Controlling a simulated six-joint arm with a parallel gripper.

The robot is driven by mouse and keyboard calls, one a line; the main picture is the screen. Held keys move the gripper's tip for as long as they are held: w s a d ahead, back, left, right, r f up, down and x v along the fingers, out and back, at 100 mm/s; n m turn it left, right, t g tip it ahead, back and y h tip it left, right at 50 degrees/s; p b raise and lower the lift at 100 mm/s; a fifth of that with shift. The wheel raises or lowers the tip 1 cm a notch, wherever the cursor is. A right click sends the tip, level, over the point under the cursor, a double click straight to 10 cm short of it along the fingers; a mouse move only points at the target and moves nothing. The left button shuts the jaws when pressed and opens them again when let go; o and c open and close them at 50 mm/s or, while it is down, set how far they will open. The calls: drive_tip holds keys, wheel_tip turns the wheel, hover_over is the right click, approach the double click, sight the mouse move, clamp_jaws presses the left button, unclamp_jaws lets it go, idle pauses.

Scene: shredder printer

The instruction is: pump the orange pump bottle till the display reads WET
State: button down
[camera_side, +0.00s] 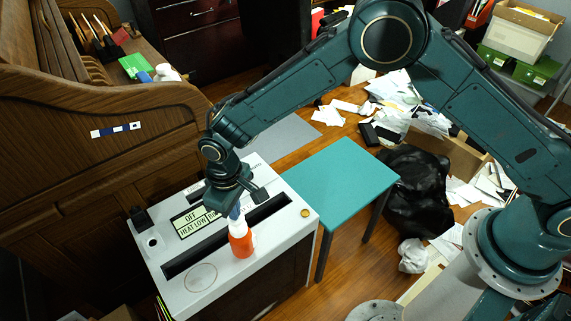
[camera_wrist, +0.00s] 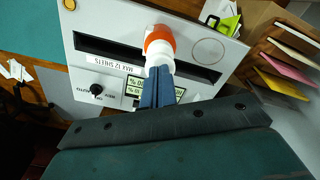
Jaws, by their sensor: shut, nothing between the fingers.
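The orange pump bottle (camera_side: 241,242), with a white top, stands upright on the white machine near its long dark slot. In the wrist view the bottle (camera_wrist: 159,40) shows its orange body and white neck just beyond my fingertips. My gripper (camera_side: 235,211) is shut and empty, pointing down right over the bottle's top; whether it touches the top I cannot tell. In the wrist view my gripper's blue fingers (camera_wrist: 158,74) are together and overlap the white top. The display (camera_wrist: 134,86) is partly covered by my fingers in the wrist view.
The white machine (camera_side: 215,286) has a black knob (camera_wrist: 96,90) and long slots. A teal table (camera_side: 340,181) stands to its right. A wooden roll-top desk (camera_side: 100,165) is close on the left. A black bag (camera_side: 418,190) and scattered papers lie on the floor behind.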

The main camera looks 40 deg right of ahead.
wheel_tip(320, 180, up, 7)
drive_tip(key=shift+r, duration=0.2)
idle(1.1)
drive_tip(key=s+d+r+m+t+y, duration=0.1)
drive_tip(key=s+d+r, duration=0.2)
drive_tip(key=d+r, duration=0.7)
drive_tip(key=s+d+r+m+t, duration=0.2)
drive_tip(key=s+d+r, duration=0.1)
drive_tip(key=d+r, duration=0.7)
drive_tip(key=s+d+r+m+t, duration=0.1)
drive_tip(key=s+d+r, duration=0.1)
drive_tip(key=s+d, duration=0.4)
drive_tip(key=s+d+r+m+t+h, duration=0.1)
drive_tip(key=s+d, duration=0.5)
drive_tip(key=s, duration=0.7)
drive_tip(key=shift+s+r+m+t, duration=0.3)
drive_tip(key=shift+s+r+m, duration=0.1)
drive_tip(key=shift+m, duration=0.1)
drive_tip(key=shift+w, duration=0.15)
